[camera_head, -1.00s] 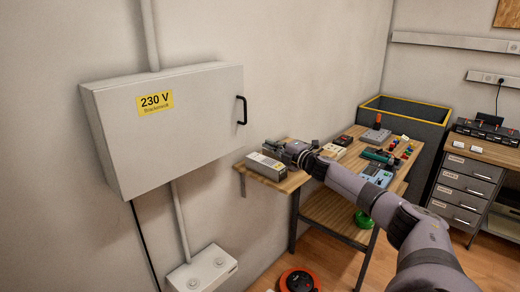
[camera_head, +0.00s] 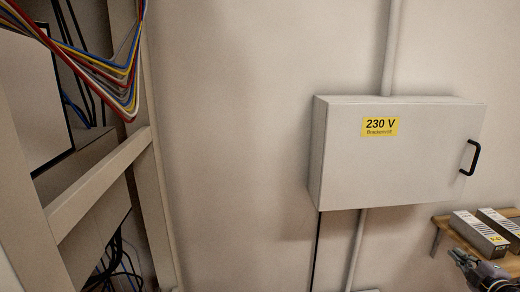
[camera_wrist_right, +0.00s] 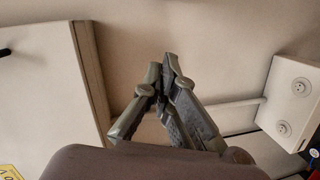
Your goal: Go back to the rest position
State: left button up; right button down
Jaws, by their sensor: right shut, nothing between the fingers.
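My right gripper (camera_head: 466,260) shows at the lower right edge of the head view, beside the wooden bench and below the grey wall cabinet. In the right wrist view the right gripper (camera_wrist_right: 168,62) has its fingertips together with nothing between them. The wall and a conduit lie behind the fingers there. Most of my right arm is outside the head view. My left gripper is in neither view.
A closed 230 V cabinet (camera_head: 420,150) with a black handle hangs on the wall. Grey boxes (camera_head: 480,234) stand on a wooden bench (camera_head: 441,222). An open rack (camera_head: 100,185) with coloured cables (camera_head: 110,75) is at left. A socket box (camera_wrist_right: 292,100) shows in the wrist view.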

jog(key=s+a+f+m+g, duration=0.2)
jog(key=s+a+f, duration=0.35)
jog(key=a, duration=0.25)
jog(key=s+a+f+m+g, duration=0.2)
jog(key=s+a+f, duration=0.2)
jog(key=a+f, duration=0.3)
jog(key=s+a+f+m+g, duration=0.25)
jog(key=s+a+f, duration=0.2)
jog(key=a, duration=0.45)
jog(key=s+a+r+m+g+y, duration=0.15)
jog(key=s+a, duration=0.25)
jog(key=s, duration=0.4)
jog(key=s+a+m+g, duration=0.2)
jog(key=s+a+g, duration=0.1)
jog(key=s+a, duration=0.3)
jog(key=s+a+m+g, duration=0.2)
jog(key=s+a, duration=0.1)
jog(key=s, duration=0.6)
notch_tip(320, 180, down, 27)
jog(key=s, duration=0.2)
jog(key=s+d+f+g, duration=0.2)
jog(key=s+d+f, duration=0.1)
jog(key=s+f, duration=1.2)
jog(key=shift+s, duration=0.55)
